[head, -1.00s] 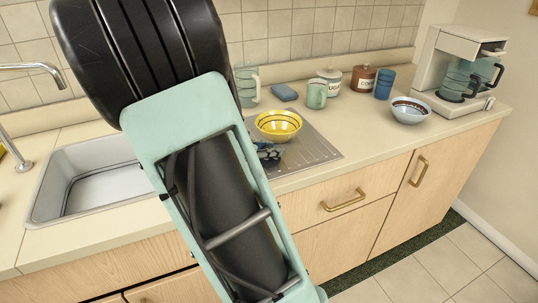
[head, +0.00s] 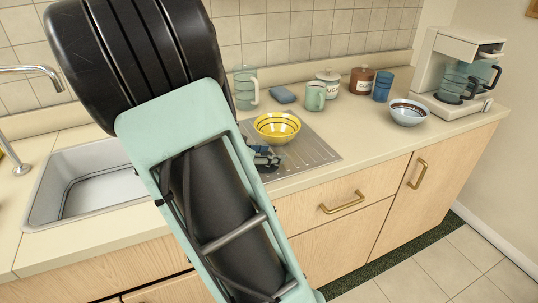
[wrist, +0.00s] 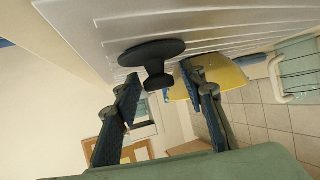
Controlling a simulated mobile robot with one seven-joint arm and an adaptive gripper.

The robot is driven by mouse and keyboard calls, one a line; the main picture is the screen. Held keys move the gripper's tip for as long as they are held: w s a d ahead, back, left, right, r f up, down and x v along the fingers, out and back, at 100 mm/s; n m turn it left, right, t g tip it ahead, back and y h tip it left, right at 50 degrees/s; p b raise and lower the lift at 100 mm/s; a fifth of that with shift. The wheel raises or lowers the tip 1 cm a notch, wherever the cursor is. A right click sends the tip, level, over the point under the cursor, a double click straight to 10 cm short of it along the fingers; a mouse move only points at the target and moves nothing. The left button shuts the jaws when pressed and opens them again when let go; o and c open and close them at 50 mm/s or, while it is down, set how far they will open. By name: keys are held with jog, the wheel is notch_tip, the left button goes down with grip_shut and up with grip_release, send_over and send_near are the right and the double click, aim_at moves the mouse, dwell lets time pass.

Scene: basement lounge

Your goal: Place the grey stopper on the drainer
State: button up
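The dark grey stopper (wrist: 152,52), a flat disc with a knob, shows in the wrist view against the ribbed drainer (wrist: 95,30), its knob pointing away from the surface. It appears to rest on the drainer. My gripper (wrist: 160,80) is open, with one finger on each side of the knob and a visible gap to both. In the head view the gripper (head: 265,158) is low over the left part of the metal drainer (head: 315,152), just in front of the yellow bowl. The stopper is hidden in the head view.
The yellow bowl (head: 277,127) stands on the drainer close behind my gripper. The sink (head: 95,182) is to the left. The drainer's right part is clear.

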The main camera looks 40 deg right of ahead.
jog(key=p+v, duration=0.2)
jog(key=v, duration=0.9)
jog(key=shift+a+r+p, duration=0.15)
jog(key=shift+a+p, duration=0.2)
jog(key=shift+p, duration=0.05)
